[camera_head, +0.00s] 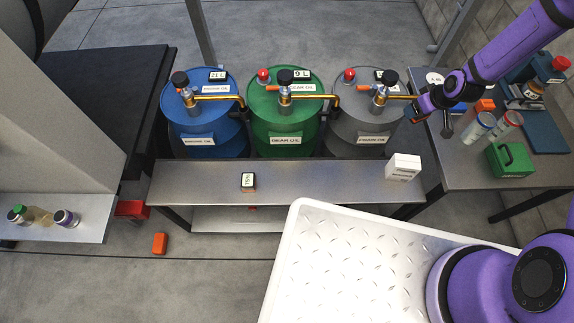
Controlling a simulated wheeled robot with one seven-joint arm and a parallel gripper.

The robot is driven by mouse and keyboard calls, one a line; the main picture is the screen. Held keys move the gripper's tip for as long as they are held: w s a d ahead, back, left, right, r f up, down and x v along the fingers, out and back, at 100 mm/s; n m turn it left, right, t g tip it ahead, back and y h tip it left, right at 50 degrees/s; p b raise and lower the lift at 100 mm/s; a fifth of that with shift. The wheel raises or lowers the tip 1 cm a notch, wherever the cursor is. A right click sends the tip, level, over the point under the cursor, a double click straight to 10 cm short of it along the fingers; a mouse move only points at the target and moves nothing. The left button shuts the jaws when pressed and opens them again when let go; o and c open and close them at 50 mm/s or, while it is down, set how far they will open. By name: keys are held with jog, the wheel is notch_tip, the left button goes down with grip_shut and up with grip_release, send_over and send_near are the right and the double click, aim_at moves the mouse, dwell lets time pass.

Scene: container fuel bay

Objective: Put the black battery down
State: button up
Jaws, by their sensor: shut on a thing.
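My gripper (437,112) is at the upper right, above the left side of the right-hand table and next to the grey drum. It is shut on a small dark thing, which I take to be the black battery (446,126). The battery's outline blends with the dark fingers, so its exact shape and tilt are hard to tell. It appears to be held above the table, but the gap below it is unclear.
The right-hand table (455,172) holds a green case (510,160), bottles (481,125) and an orange item (486,105). The metal bench (310,180) carries a small display (248,181) and a white box (403,167). Blue, green and grey drums (365,115) stand behind it.

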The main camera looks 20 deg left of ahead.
jog(key=s+a+f+n+g+y, duration=0.15)
jog(key=s+a+f+n, duration=0.25)
jog(key=s+f, duration=0.5)
jog(key=s+a+f+n+g, duration=0.25)
jog(key=s+f+n, duration=0.35)
jog(key=s, duration=0.4)
jog(key=s+a+f+n+g, duration=0.1)
jog(key=s+a+f+n, duration=0.25)
jog(key=s+f, duration=0.55)
send_over(332, 180)
jog(key=d, duration=0.1)
jog(key=shift+w+d+f, duration=0.15)
jog(key=shift+d+f, duration=0.05)
jog(key=shift+f, duration=1.9)
jog(key=o, duration=1.2)
jog(key=shift+f, duration=0.1)
jog(key=shift+c, duration=0.2)
jog(key=v, duration=1.2)
